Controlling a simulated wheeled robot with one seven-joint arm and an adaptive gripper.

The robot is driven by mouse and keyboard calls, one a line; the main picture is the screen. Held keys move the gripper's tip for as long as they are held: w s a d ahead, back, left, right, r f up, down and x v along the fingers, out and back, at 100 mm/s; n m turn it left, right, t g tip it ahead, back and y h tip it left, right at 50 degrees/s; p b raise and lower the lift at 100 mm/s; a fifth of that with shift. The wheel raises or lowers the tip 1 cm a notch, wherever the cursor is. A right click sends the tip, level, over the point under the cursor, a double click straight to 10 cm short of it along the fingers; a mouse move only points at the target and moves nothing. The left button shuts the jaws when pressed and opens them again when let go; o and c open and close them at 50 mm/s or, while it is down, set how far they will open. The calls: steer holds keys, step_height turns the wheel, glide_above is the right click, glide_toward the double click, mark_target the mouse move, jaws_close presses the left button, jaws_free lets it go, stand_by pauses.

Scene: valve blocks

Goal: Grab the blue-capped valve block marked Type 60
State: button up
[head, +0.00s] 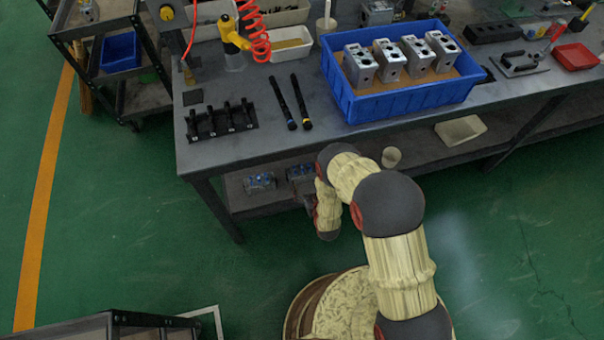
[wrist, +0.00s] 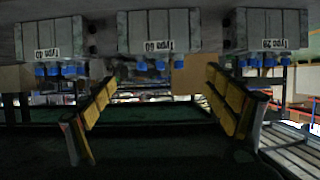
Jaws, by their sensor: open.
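The wrist view is upside down. It shows three grey valve blocks with blue caps in a row. The middle block (wrist: 158,32) has a label that appears to read Type 60. My gripper (wrist: 165,100) is open, its yellow-padded fingers spread to either side of the middle block's caps in the picture. Nothing is held, and the middle block looks a little ahead of the fingertips, with no clear contact. In the head view, blue-capped blocks (head: 260,182) stand on the bench's lower shelf, and my arm hides part of that area.
A block (wrist: 52,35) on the left and another block (wrist: 270,30) on the right flank the middle one closely. The benchtop (head: 240,85) overhangs the lower shelf (head: 240,203). A blue bin (head: 420,98) with several uncapped grey blocks sits on top.

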mark_target(302, 166)
steer(key=b+x, duration=0.1)
steer(key=x, duration=0.1)
steer(key=shift+w, duration=0.25)
steer(key=b+x, duration=0.2)
steer(key=x, duration=0.3)
steer(key=shift+w+a+r+b, duration=0.15)
steer(key=shift+w+r+b, duration=0.1)
steer(key=shift+r+b, duration=0.15)
steer(key=shift+c, duration=0.3)
steer(key=shift+c, duration=1.3)
steer(key=c, duration=1.9)
steer(key=shift+o, duration=0.2)
steer(key=shift+w+a+r, duration=0.1)
steer(key=shift+w+r, duration=0.1)
steer(key=shift+r, duration=0.05)
